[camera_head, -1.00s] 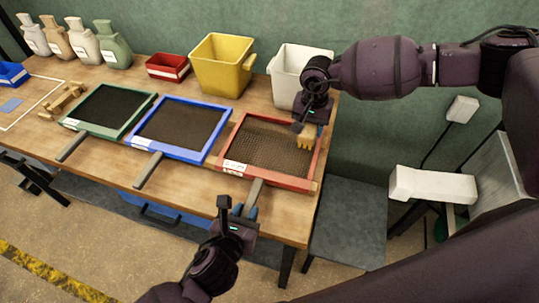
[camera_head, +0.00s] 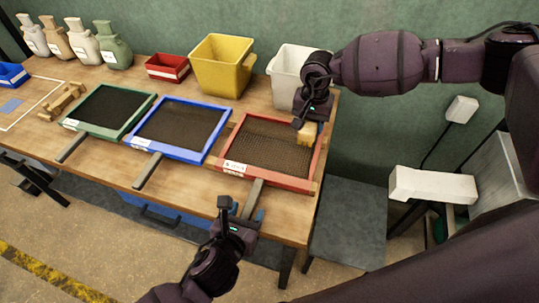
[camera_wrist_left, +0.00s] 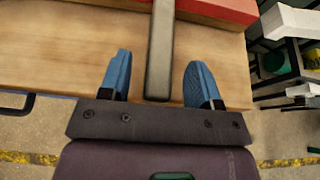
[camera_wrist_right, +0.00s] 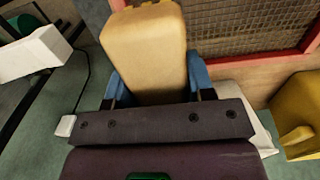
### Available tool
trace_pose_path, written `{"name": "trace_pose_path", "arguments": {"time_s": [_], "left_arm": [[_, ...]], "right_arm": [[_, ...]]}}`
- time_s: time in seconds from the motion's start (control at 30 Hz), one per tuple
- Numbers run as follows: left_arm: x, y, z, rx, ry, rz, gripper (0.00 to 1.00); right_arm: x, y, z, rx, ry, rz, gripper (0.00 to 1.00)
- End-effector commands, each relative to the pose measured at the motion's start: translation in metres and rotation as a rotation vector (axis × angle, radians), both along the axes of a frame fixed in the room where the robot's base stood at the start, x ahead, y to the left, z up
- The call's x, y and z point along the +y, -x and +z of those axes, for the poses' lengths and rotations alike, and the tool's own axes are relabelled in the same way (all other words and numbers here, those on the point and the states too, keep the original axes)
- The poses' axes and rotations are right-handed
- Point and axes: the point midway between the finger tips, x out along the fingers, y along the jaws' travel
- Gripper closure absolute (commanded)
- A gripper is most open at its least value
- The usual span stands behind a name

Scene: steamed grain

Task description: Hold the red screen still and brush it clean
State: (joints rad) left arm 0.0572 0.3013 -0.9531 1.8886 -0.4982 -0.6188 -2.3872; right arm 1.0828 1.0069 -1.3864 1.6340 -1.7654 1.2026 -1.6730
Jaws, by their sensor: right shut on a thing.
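The red screen (camera_head: 231,166) lies on the table at the right end, a red frame with dark mesh and a grey handle (camera_head: 253,191) toward the front edge. My left gripper (camera_head: 240,212) is open just in front of the handle; in the left wrist view the handle (camera_wrist_left: 160,50) runs between the open blue fingers (camera_wrist_left: 158,85), touching neither. My right gripper (camera_head: 312,118) is shut on the yellow-tan brush (camera_head: 307,133) over the screen's far right corner. The brush (camera_wrist_right: 145,50) fills the jaws in the right wrist view. Whether its bristles touch the mesh cannot be told.
A blue screen (camera_head: 165,151) and a green screen (camera_head: 130,130) lie to the left. A yellow bin (camera_head: 220,70), a white bin (camera_head: 285,88) and a red box (camera_head: 166,68) stand behind. A grey surface (camera_head: 350,225) lies right of the table.

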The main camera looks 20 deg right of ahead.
Motion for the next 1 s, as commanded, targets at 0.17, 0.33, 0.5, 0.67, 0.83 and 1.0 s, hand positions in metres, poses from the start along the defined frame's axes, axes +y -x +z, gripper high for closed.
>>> {"name": "trace_pose_path", "arguments": {"time_s": [0.17,0.33,0.5,0.67,0.83,1.0], "left_arm": [[0.000,0.000,0.000,0.000,0.000,0.001,0.43],[0.007,0.009,0.004,0.000,-0.002,0.001,0.43],[0.022,0.031,0.015,0.000,-0.002,-0.001,0.43],[0.038,0.055,0.027,0.001,-0.002,0.000,0.43],[0.052,0.076,0.038,0.001,0.000,-0.001,0.43],[0.060,0.088,0.044,0.001,-0.001,0.001,0.43]], "right_arm": [[0.000,0.000,0.000,0.000,0.000,0.000,0.70],[0.000,0.000,0.000,0.000,0.000,0.000,0.70],[0.000,0.000,0.000,-0.001,-0.001,0.000,0.70],[0.000,0.000,0.000,0.000,0.000,0.000,0.70],[0.000,0.000,0.000,-0.001,-0.001,0.000,0.70],[0.000,0.000,0.000,0.000,0.000,0.000,0.70]]}}
